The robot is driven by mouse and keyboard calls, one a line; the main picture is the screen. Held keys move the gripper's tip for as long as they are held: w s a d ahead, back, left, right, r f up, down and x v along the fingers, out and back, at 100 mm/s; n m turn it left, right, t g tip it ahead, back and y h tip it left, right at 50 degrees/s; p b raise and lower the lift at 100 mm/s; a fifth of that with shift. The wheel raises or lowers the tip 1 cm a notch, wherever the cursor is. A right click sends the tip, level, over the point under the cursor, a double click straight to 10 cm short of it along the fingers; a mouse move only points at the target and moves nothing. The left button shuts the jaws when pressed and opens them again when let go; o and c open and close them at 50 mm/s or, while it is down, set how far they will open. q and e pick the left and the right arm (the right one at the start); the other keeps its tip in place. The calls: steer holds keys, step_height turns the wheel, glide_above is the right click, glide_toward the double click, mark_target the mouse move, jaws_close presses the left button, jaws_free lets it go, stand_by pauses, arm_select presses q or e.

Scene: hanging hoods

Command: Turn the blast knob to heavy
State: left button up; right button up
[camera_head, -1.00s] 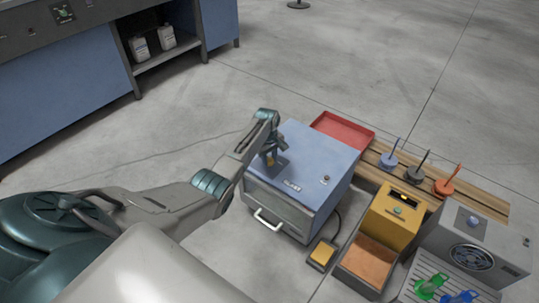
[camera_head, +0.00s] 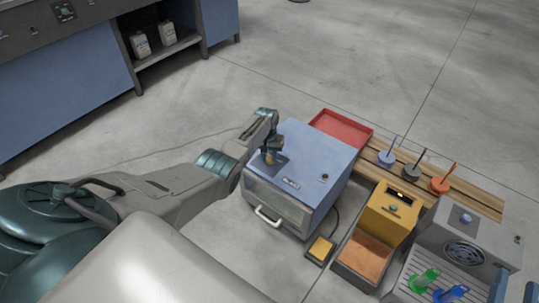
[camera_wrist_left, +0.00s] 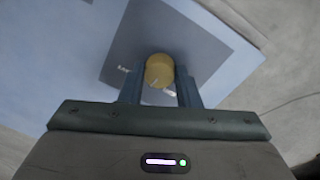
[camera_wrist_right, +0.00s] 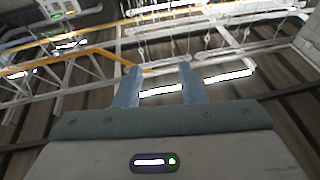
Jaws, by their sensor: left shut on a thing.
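The blast knob (camera_wrist_left: 160,71) is a round yellow knob with a white pointer line, on a dark plate (camera_wrist_left: 205,45) of a blue cabinet (camera_head: 318,158). In the left wrist view my left gripper (camera_wrist_left: 160,85) has a finger on each side of the knob and is shut on it. The pointer slants toward the lower left of that view. The lettering on the plate is mostly hidden. In the head view the left gripper (camera_head: 270,157) is over the plate on the cabinet's top. My right gripper (camera_wrist_right: 160,85) shows only in its wrist view, open and empty, facing overhead beams.
A red tray (camera_head: 341,130) is behind the cabinet. A yellow box unit (camera_head: 391,211) and yellow pedal (camera_head: 321,249) are to its right. A wooden rack (camera_head: 470,195) holds several colored tools. A grey fan unit (camera_head: 475,235) stands at far right.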

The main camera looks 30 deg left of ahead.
arm_select(q)
steer(key=shift+m, duration=1.9)
steer(key=m, duration=0.3)
steer(key=shift+m, duration=0.7)
arm_select(e)
steer(key=shift+r, duration=0.15)
arm_select(q)
steer(key=o, duration=1)
steer(key=shift+c, duration=0.2)
arm_select(e)
steer(key=shift+r, duration=0.1)
